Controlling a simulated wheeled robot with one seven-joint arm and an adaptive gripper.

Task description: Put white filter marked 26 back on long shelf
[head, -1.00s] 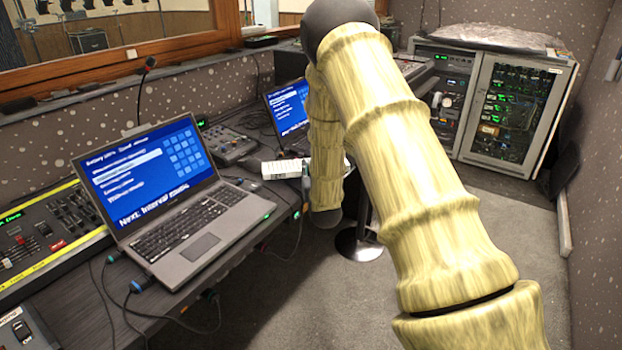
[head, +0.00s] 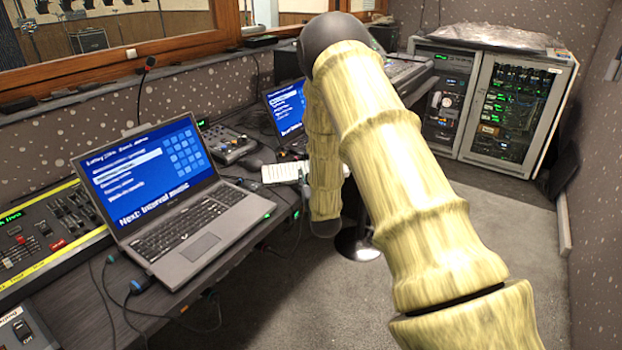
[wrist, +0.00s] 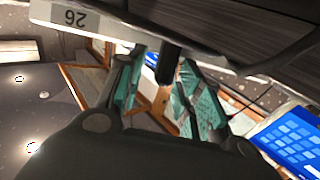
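The white filter marked 26 (wrist: 68,16) is in the upper left of the wrist view, its number upside down. A pale edge runs on to the right from it, beside dark wood-grained boards (wrist: 245,25); I cannot tell whether this is the long shelf. My gripper (wrist: 163,58) has its teal-padded fingers apart. A short dark bar (wrist: 169,65) shows between the fingertips, with gaps beside it, and I see no grip on it. In the head view my arm hides the gripper. A flat white thing (head: 283,173) lies on the desk there; its marking is unreadable.
An open laptop (head: 165,180) stands on the dark desk, with a second laptop (head: 287,108) behind it. A lighting console (head: 45,235) is at left and a mixer (head: 228,143) behind. Cables hang off the desk edge. Equipment racks (head: 490,105) stand at the back; the carpet (head: 470,235) is mostly clear.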

